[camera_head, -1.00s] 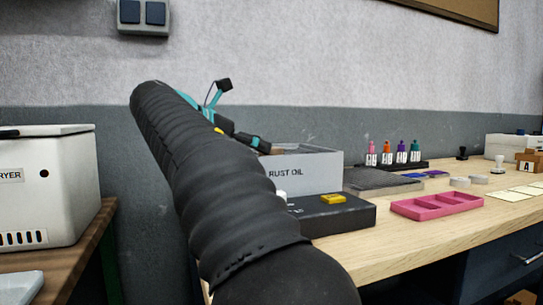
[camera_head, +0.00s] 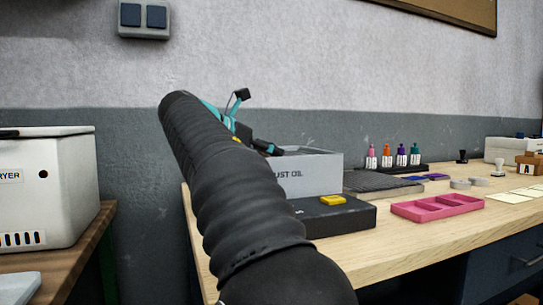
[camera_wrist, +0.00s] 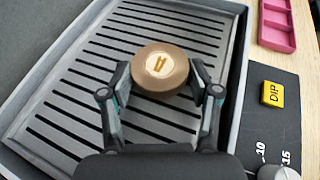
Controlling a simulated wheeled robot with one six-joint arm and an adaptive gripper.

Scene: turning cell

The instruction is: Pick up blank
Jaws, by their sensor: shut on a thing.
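The blank (camera_wrist: 152,87) is a round brown disc with a pale marked centre. In the wrist view my gripper (camera_wrist: 161,76) is shut on it, one finger at each side. It is over the slotted grey floor of the rust oil box (camera_wrist: 236,100); I cannot tell whether it touches that floor. In the head view the rust oil box (camera_head: 322,174) stands on the wooden bench, and my gripper (camera_head: 268,149) shows at its left rim, mostly hidden by my arm. The blank cannot be made out there.
A dark unit (camera_head: 350,218) with a yellow DIP button (camera_head: 333,200) stands before the box. A pink tray (camera_head: 437,206) lies right of it. Several colored bottles (camera_head: 387,157) stand behind. A white dryer (camera_head: 48,185) is at the left.

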